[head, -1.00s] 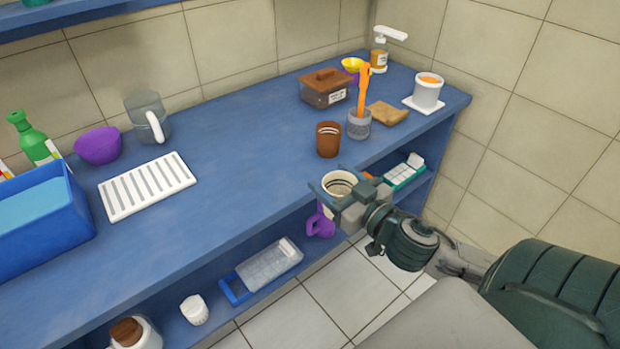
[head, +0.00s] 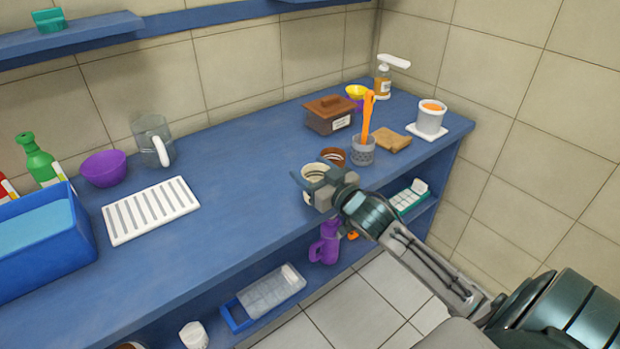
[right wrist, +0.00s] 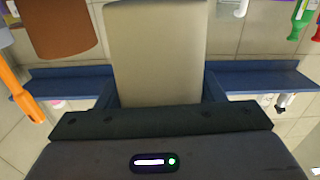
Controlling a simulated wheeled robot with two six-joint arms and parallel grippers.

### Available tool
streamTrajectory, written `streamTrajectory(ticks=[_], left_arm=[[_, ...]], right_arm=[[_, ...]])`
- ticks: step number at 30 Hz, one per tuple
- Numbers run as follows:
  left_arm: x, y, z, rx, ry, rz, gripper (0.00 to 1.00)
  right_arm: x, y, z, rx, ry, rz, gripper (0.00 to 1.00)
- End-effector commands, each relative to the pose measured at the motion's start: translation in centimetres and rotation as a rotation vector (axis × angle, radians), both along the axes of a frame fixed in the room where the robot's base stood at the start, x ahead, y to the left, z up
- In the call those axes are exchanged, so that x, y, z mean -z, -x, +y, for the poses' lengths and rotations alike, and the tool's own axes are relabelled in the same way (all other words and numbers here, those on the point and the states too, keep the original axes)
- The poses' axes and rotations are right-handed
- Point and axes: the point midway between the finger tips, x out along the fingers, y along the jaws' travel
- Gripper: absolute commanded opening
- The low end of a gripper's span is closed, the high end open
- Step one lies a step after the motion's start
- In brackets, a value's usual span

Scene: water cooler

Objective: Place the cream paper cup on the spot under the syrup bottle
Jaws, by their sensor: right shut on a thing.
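The cream paper cup (head: 318,171) is held by my right gripper (head: 317,190) above the front part of the blue counter, its open rim facing up. In the right wrist view the cream cup (right wrist: 155,50) fills the middle, between the fingers. The syrup bottle (head: 383,80), amber with a white pump and spout, stands at the back right of the counter, well away from the gripper. No separate marking shows on the counter under it. My left gripper is not in view.
A brown cup (head: 333,157) stands right behind the held cup. Beside it are a grey holder (head: 363,153) with an orange utensil, a brown lidded box (head: 331,117), a tan napkin (head: 393,142) and a white pot (head: 431,118). The counter's middle is clear.

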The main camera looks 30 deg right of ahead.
Motion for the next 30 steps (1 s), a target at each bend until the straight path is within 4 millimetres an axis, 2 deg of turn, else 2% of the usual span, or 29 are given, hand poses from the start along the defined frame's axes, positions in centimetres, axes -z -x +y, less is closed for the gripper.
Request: streamTrajectory(ticks=[3, 4, 6, 10, 22, 23, 25, 30], left_arm=[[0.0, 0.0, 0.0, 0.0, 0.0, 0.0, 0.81], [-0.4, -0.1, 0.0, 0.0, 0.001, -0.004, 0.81], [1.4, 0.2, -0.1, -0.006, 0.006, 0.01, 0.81], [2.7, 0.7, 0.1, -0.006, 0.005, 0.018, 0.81], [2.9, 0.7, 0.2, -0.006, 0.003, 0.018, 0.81], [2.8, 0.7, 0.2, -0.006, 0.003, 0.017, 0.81], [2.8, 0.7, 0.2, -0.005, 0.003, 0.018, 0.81], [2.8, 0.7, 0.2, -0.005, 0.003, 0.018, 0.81]], right_arm=[[0.0, -1.7, -0.4, 0.002, -0.005, -0.003, 0.36], [0.6, -1.7, -0.3, 0.001, -0.005, 0.002, 0.36], [1.7, -1.5, -0.3, 0.001, -0.005, 0.003, 0.36], [3.0, -1.5, -0.3, 0.0, -0.002, 0.001, 0.36], [3.6, -1.4, -0.3, 0.0, -0.001, -0.001, 0.36], [3.5, -1.4, -0.3, 0.0, -0.001, -0.001, 0.67], [3.5, -1.4, -0.3, 0.0, -0.001, -0.001, 0.81], [3.5, -1.4, -0.3, 0.0, -0.001, -0.001, 0.83]])
